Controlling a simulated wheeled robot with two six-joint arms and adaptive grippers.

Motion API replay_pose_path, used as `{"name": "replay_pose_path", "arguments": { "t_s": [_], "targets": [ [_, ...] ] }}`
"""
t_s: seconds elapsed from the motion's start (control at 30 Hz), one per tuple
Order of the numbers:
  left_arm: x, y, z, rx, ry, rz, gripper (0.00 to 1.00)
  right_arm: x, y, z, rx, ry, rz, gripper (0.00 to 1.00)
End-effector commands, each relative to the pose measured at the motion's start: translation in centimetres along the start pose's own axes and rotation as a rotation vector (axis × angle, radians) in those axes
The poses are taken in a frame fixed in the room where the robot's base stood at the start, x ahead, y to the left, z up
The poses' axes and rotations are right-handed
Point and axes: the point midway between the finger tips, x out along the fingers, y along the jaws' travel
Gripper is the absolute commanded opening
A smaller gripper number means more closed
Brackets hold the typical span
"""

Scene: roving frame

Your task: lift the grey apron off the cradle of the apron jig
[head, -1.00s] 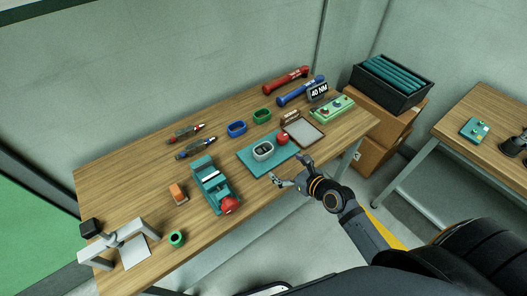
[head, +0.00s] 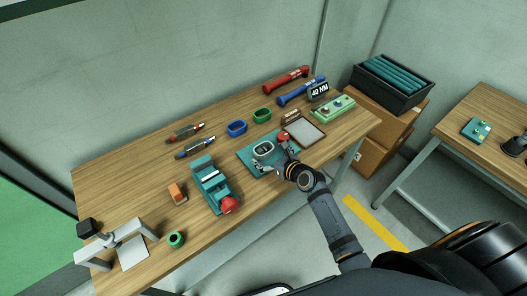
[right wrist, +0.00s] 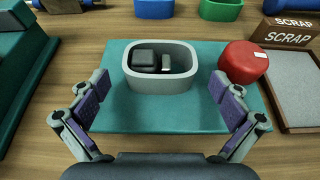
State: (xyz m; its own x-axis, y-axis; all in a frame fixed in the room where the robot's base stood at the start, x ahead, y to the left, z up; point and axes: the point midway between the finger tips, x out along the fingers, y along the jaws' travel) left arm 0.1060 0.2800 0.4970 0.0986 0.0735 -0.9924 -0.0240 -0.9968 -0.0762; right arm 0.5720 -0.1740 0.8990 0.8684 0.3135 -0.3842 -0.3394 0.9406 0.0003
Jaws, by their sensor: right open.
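The grey apron (right wrist: 162,85) is a rounded, open-topped band on the teal plate of the apron jig (right wrist: 160,122). It stands around a dark block and a small lighter piece, seen inside it; I take these as the cradle (right wrist: 147,60). A red round knob (right wrist: 243,62) is on the plate to the right of the apron. My right gripper (head: 283,157) is open, its purple-padded fingers on either side and short of the apron in the right wrist view, apparently apart from it. In the head view the apron (head: 262,156) is just left of the gripper. My left gripper is out of view.
A scrap tray (head: 303,132) lies right of the jig. Blue (head: 237,128) and green (head: 262,115) rings stand behind it. A teal fixture (head: 211,186) with a red knob stands to the left. The front table strip is mostly clear.

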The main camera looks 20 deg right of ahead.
Motion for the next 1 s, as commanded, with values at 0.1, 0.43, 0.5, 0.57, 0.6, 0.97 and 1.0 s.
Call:
{"name": "replay_pose_path", "arguments": {
  "t_s": [0.1,0.43,0.5,0.57,0.6,0.97,1.0],
  "targets": [
    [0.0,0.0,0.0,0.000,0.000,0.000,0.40,0.3,0.0,0.0,0.000,0.000,0.000,1.00],
    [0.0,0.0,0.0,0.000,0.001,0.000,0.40,0.2,0.0,0.0,-0.001,0.001,0.000,0.71],
    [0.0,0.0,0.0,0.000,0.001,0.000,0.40,0.2,0.0,0.0,-0.001,0.001,0.000,0.62],
    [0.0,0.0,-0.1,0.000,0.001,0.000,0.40,0.2,0.0,0.0,-0.001,0.001,0.000,0.54],
    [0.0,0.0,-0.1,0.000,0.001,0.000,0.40,0.2,0.0,0.0,-0.001,0.001,0.000,0.48],
    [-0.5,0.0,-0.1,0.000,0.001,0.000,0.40,-0.3,0.0,1.3,-0.003,-0.002,0.001,0.42],
    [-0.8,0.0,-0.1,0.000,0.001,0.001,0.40,-0.6,0.0,2.0,-0.004,-0.002,0.001,0.42]
  ]
}}
